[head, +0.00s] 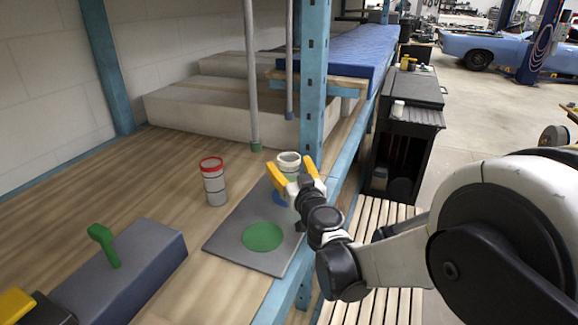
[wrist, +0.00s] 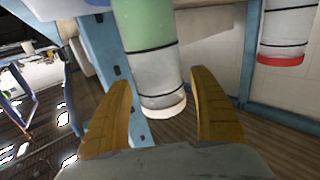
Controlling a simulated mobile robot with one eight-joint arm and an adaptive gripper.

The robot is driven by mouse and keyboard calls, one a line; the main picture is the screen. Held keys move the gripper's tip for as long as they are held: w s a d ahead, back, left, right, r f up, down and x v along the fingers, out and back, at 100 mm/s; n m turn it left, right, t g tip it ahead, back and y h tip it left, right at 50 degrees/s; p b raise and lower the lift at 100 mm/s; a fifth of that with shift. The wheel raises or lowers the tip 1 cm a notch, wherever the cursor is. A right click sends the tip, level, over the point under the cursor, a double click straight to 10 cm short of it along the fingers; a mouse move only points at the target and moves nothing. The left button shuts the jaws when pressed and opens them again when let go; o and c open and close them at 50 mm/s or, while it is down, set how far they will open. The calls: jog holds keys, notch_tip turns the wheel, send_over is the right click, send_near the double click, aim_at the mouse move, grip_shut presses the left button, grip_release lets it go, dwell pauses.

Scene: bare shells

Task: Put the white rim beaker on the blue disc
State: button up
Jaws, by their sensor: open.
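The white rim beaker (head: 289,159) is pale with a white rim; its lower part is hidden behind my gripper (head: 296,166) in the head view. In the wrist view the beaker (wrist: 155,75) shows a green section, dark bands and its white rim, and looks upside down. My gripper is open, with its yellow fingers (wrist: 162,105) on either side of the rim and gaps visible. The blue disc (head: 280,199) shows partly at the beaker's foot, on the grey plate (head: 226,242). Whether the beaker rests on it is hidden.
A red rim beaker (head: 213,182) stands left of the plate; it also shows in the wrist view (wrist: 284,35). A green disc (head: 263,237) is on the plate's near part. A dark block with a green handle (head: 104,245) is at the left. A blue post (head: 314,80) rises close behind my gripper.

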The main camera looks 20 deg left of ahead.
jog(key=shift+r, duration=0.1)
jog(key=shift+r+p, duration=0.2)
jog(key=shift+p, duration=0.1)
jog(key=p+v, duration=0.2)
jog(key=v, duration=1)
jog(key=shift+f, duration=0.1)
